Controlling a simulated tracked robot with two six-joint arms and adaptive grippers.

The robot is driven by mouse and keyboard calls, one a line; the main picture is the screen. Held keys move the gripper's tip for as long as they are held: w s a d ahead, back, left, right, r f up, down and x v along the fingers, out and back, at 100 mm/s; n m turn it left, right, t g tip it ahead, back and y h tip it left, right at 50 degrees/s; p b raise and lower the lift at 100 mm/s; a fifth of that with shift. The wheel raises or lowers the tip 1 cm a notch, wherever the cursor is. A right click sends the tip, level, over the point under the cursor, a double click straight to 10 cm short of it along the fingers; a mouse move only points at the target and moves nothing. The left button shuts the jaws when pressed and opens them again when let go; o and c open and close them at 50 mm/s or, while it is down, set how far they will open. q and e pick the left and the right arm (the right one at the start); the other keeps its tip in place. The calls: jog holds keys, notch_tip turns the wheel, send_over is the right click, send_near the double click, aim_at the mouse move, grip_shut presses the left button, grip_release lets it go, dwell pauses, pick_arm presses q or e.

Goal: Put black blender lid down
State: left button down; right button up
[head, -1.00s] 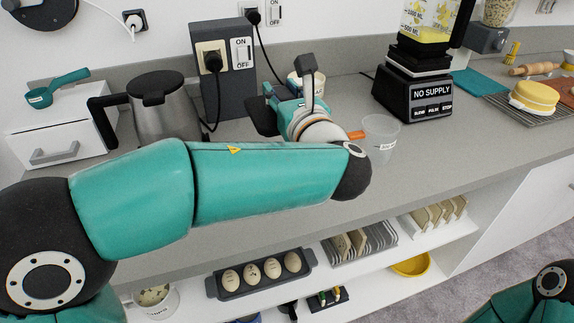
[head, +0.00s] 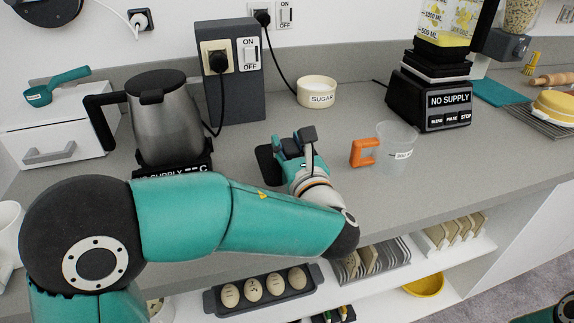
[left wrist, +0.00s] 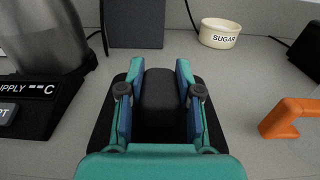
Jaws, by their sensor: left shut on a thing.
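The black blender lid (head: 267,165) is at the left gripper's fingers, low over the grey counter; I cannot tell whether it touches the counter. In the left wrist view, its raised black middle (left wrist: 160,100) sits between the two fingers, with the dark square plate around it. My left gripper (head: 287,145) is shut on the lid and partly hides it. The blender base (head: 430,98) with its jug (head: 448,18) stands at the back right. My right gripper is not in view.
A steel kettle (head: 160,125) stands left of the lid. The socket tower (head: 250,95) and sugar bowl (head: 317,90) are behind. An orange handle (head: 364,153) and clear cup (head: 397,150) are to the right. Counter between lid and sugar bowl is clear.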

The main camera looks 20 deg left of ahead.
pick_arm(q)
notch_tip(320, 180, down, 4)
jog(key=shift+f+b, duration=0.25)
jog(key=shift+b, duration=0.1)
jog(key=shift+s, duration=0.1)
jog(key=shift+f, duration=0.1)
jog(key=c, duration=0.8)
grip_release()
jog(key=v, duration=1.2)
